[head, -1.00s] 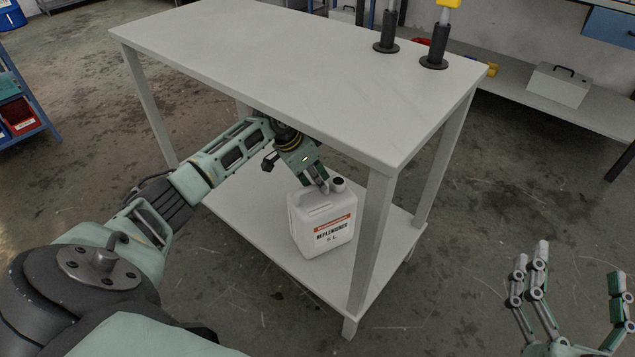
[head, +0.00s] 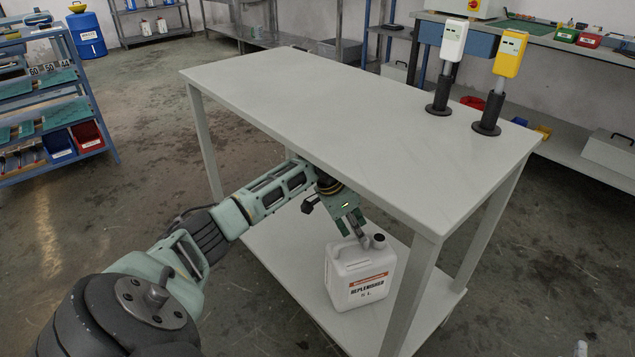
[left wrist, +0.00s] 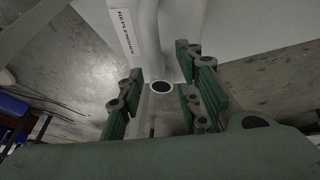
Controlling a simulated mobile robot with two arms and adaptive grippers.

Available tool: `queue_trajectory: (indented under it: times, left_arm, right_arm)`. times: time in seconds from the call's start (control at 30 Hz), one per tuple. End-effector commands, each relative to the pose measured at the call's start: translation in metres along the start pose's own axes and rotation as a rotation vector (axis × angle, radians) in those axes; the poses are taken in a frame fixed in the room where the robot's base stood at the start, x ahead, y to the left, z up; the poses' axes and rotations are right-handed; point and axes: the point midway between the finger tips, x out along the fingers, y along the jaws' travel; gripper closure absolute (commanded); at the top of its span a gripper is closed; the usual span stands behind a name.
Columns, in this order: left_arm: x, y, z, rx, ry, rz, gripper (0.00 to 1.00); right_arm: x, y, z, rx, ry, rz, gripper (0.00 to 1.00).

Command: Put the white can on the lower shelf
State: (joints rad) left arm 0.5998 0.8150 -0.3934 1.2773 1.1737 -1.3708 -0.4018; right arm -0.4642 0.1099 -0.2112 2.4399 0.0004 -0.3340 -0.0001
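The white can (head: 358,278), labelled REPLENISHER, stands upright on the lower shelf (head: 288,262) of the grey-white table. My left gripper (head: 352,231) reaches in under the tabletop and is just above the can's handle. In the left wrist view, its two green fingers (left wrist: 160,78) are spread apart, and the can (left wrist: 133,22) lies beyond them. The gripper looks open; whether a finger still touches the handle I cannot tell. Only a fingertip of my right gripper (head: 580,349) shows at the bottom edge.
The tabletop (head: 340,130) is close above my left arm. A white device (head: 453,40) and a yellow device (head: 510,52) stand on black holders on it. A table leg (head: 412,295) is just right of the can. A blue rack (head: 60,110) stands at the left.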

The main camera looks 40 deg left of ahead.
Motion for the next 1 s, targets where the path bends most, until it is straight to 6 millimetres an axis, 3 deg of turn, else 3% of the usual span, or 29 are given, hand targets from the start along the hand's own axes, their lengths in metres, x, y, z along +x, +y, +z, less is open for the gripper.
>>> queue_trajectory:
  times: [0.03,0.27,0.6,0.8,1.0]
  left_arm:
    - [-0.009,0.000,-0.001,0.000,0.000,-0.001,0.68]
    - [-0.024,-0.012,0.034,-0.002,-0.006,-0.001,0.68]
    - [-0.047,-0.029,0.082,-0.002,-0.004,-0.001,0.68]
    - [-0.055,-0.035,0.099,-0.001,-0.002,0.000,0.68]
    - [-0.056,-0.037,0.103,0.001,0.000,0.000,0.68]
  right_arm:
    - [-0.001,0.002,0.007,-0.001,-0.048,0.003,0.19]
    - [-0.015,0.008,0.053,-0.005,-0.285,0.018,0.19]
    - [-0.055,0.017,0.111,-0.004,-0.611,0.038,0.19]
    - [-0.073,0.019,0.128,-0.003,-0.722,0.045,0.19]
    - [-0.079,0.020,0.133,-0.003,-0.754,0.047,0.19]
